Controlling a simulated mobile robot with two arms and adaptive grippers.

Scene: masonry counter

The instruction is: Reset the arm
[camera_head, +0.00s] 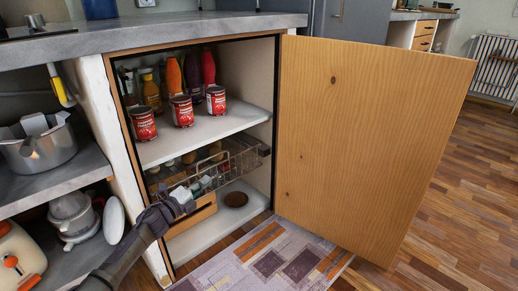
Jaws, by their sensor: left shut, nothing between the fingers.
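My left arm comes in from the lower left. My left gripper (184,197) is at the front of the open cabinet, shut and empty. It overlaps the left front part of the wire basket (235,164) in the picture; I cannot tell whether they touch. My right gripper is not in view. The wooden cabinet door (365,140) stands wide open to the right.
Several red cans (183,111) and bottles (174,78) stand on the upper white shelf (215,131). A metal pot (40,150) is on the open shelves at left. A patterned rug (265,262) lies in front. Wooden floor at right is clear.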

